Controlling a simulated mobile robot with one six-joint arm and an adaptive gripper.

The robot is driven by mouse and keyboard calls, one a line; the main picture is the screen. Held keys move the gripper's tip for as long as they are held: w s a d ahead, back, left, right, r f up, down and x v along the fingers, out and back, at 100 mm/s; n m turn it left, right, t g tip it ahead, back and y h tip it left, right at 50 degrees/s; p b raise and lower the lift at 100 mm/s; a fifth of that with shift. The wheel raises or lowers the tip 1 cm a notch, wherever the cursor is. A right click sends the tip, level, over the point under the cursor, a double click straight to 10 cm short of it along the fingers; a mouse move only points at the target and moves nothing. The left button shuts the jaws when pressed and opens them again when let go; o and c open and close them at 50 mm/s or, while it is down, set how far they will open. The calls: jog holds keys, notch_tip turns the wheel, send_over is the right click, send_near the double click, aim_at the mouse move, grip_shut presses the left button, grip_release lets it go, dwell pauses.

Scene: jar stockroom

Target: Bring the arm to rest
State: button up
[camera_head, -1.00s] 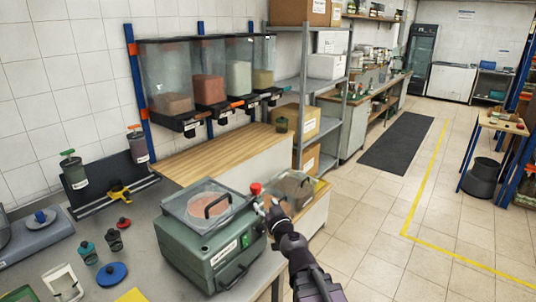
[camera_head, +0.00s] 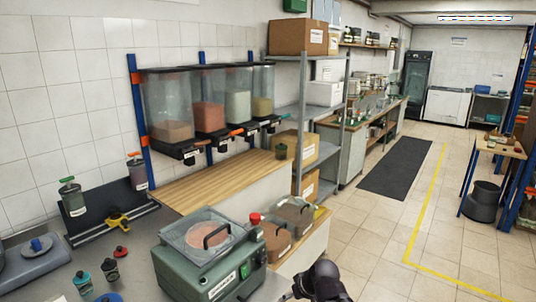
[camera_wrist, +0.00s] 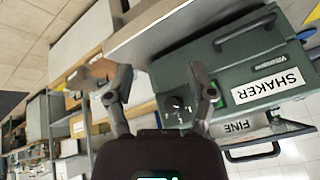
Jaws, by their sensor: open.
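My gripper (camera_wrist: 160,76) is open and empty in the wrist view, its two dark fingers well apart. Behind and to the right of the fingers is a green machine (camera_wrist: 238,70) labelled SHAKER, with a FINE label on a drawer part. In the head view my dark wrist shows at the bottom edge, right of the same green shaker (camera_head: 208,270); the fingers are mostly out of the frame there. Nothing is held.
A grey bench with small jars (camera_head: 110,270) lies left. A wooden shelf top (camera_head: 215,180) stands under hanging hoppers (camera_head: 168,115). Lidded bins (camera_head: 294,215) are right of the shaker. Open tiled floor (camera_head: 385,225) lies to the right.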

jog(key=s+d+f+m+g+h, duration=0.2)
jog(key=s+d+m+g+h, duration=0.2)
jog(key=d, duration=0.6)
jog(key=shift+s+h, duration=0.3)
jog(key=shift+s, duration=0.95)
jog(key=shift+a, duration=0.1)
dwell(0.6)
jog(key=shift+c, duration=1)
